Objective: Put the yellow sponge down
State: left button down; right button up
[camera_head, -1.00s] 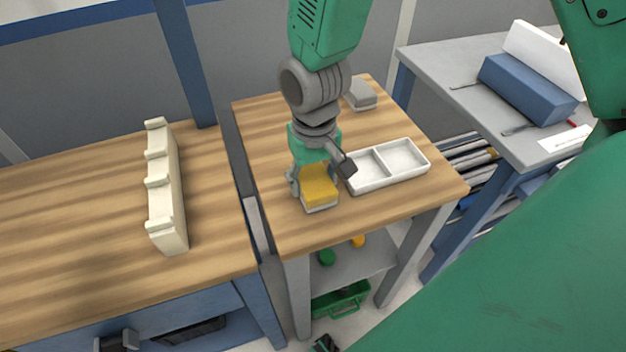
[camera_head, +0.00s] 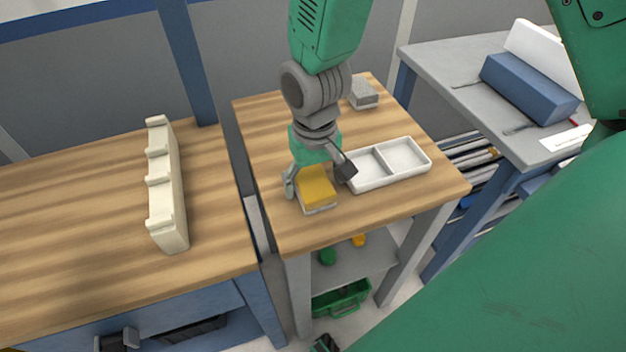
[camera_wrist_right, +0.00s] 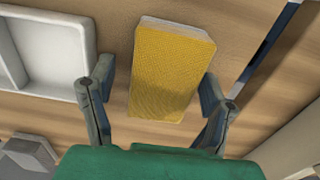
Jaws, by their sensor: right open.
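The yellow sponge (camera_head: 317,188), a block with a pale lower layer, lies on the wooden top of the small table, in front of and left of the white tray. My right gripper (camera_head: 317,179) is over it, open, with one finger on each side. In the right wrist view the sponge (camera_wrist_right: 170,75) sits between the open fingers (camera_wrist_right: 157,84), with gaps visible on both sides. My left gripper is not in view.
The white two-part tray (camera_head: 379,158) is empty, close to my right finger. A grey block (camera_head: 362,93) lies at the back. A cream notched rack (camera_head: 166,190) stands on the left table, across a narrow gap. The front of the small table is clear.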

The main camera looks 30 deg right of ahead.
aim_at(312, 181)
jog(key=shift+r, duration=0.15)
notch_tip(312, 181, up, 14)
jog(key=p, duration=0.3)
jog(key=shift+a+f, duration=0.25)
